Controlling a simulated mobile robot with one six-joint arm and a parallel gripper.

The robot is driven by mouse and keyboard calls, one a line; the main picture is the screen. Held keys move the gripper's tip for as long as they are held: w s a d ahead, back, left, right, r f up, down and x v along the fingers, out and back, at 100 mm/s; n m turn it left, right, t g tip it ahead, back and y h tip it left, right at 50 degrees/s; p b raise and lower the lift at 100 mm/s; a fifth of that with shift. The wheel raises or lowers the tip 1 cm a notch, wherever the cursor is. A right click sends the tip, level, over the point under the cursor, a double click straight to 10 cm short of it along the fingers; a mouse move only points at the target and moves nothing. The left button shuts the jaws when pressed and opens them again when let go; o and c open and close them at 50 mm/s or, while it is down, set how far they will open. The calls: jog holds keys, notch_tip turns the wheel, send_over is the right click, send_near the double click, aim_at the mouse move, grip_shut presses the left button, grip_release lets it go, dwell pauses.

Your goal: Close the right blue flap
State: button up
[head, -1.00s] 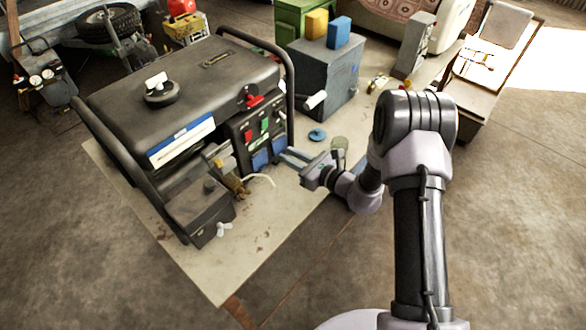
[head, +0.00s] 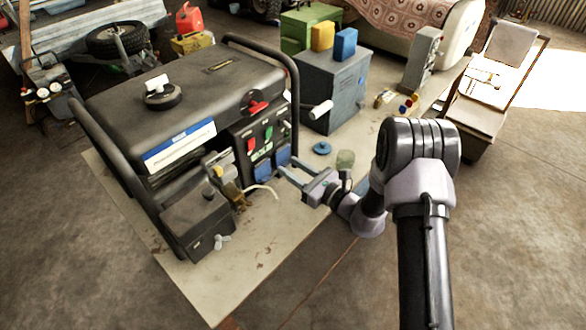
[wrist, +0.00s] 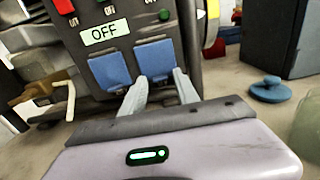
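The generator's dark front panel carries two blue flaps. The right blue flap (wrist: 155,57) hangs down over the panel in the wrist view; it also shows in the head view (head: 282,155). The left blue flap (wrist: 110,69) hangs beside it and looks similar. I cannot tell whether either lies fully flush. My gripper (wrist: 161,76) is open and empty, its two fingers apart at the lower edge of the right flap. The fingertips overlap that edge in the picture; contact is unclear. In the head view my gripper (head: 282,167) points at the panel from the right.
The generator (head: 190,85) stands on a pale board (head: 250,245). A grey box (head: 330,85) and a blue disc (head: 321,148) are right of the panel, with a greenish jar (head: 345,159) near my wrist. A pale cable (head: 264,188) lies below the flaps. The front of the board is mostly clear.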

dwell(0.3)
jog(key=p+v, duration=0.3)
jog(key=v, duration=1.4)
jog(key=shift+s+d+p, duration=0.1)
jog(key=shift+d+p, duration=0.05)
jog(key=shift+p, duration=0.15)
jog(key=s+a+r+n+g+h, duration=0.1)
jog(key=s+a+r+n+g, duration=0.3)
jog(key=s+r+n+g, duration=0.3)
jog(key=s+a+r+n+g, duration=0.4)
jog(key=s+r+n, duration=0.2)
jog(key=r, duration=0.3)
jog(key=s+d+r+n+t+h, duration=0.2)
jog(key=s+d+h, duration=0.1)
jog(key=s+d+r+n+t+h, duration=0.2)
jog(key=s+d+r+n+h, duration=0.1)
jog(key=h, duration=0.1)
jog(key=s+d+r+n+t+h, duration=0.1)
jog(key=s+d+r+n+h, duration=0.1)
jog(key=s+d+n+h, duration=0.1)
jog(key=shift+s+r+t+h, duration=0.1)
jog(key=shift+r+t+h, duration=0.3)
jog(key=shift+h, duration=0.1)
